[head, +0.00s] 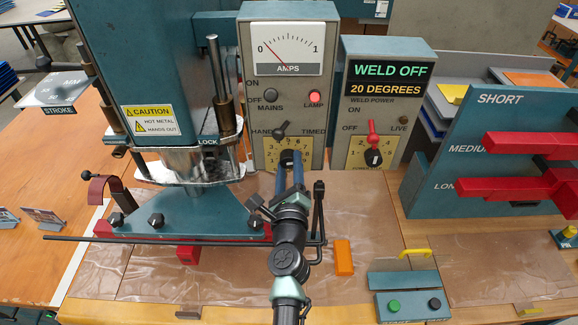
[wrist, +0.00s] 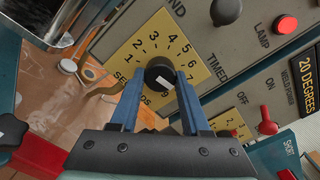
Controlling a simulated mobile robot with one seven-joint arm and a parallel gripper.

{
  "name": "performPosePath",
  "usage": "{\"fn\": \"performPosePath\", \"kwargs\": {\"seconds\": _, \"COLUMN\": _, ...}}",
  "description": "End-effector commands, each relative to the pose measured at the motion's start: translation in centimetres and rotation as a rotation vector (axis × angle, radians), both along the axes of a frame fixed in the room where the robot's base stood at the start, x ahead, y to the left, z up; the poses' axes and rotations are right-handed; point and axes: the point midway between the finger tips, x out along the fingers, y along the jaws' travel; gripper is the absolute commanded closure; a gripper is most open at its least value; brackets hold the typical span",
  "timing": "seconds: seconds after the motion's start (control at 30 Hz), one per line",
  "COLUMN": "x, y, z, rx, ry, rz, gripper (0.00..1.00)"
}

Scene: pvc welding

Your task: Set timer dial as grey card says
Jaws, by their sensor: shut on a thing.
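The timer dial is a black knob (wrist: 159,72) on a yellow plate (wrist: 130,50) marked with numbers and "SECONDS". My gripper (wrist: 160,84) has its two blue fingers on either side of the knob, shut on it. A white mark shows on the knob, on the side toward my gripper; the number it points to is hard to tell. In the head view the dial's yellow plate (head: 264,155) is low on the AMPS box, and my gripper (head: 290,166) reaches it from the front. I cannot make out a grey card with a readable setting.
A press with a caution label (head: 147,118) stands close on the left. A weld power box (head: 384,100) reads "WELD OFF" and "20 DEGREES". An orange block (head: 343,257) and a green-and-black button box (head: 412,305) lie right of my arm. Small cards (head: 42,218) stand at far left.

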Motion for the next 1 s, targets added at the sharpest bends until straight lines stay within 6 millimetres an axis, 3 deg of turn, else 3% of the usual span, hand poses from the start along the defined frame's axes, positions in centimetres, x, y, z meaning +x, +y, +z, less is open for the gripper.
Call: {"fn": "performPosePath", "kwargs": {"seconds": 1.0, "x": -0.03, "y": -0.09, "z": 0.15, "rx": -0.968, "ry": 0.001, "rz": 0.001, "gripper": 1.00}}
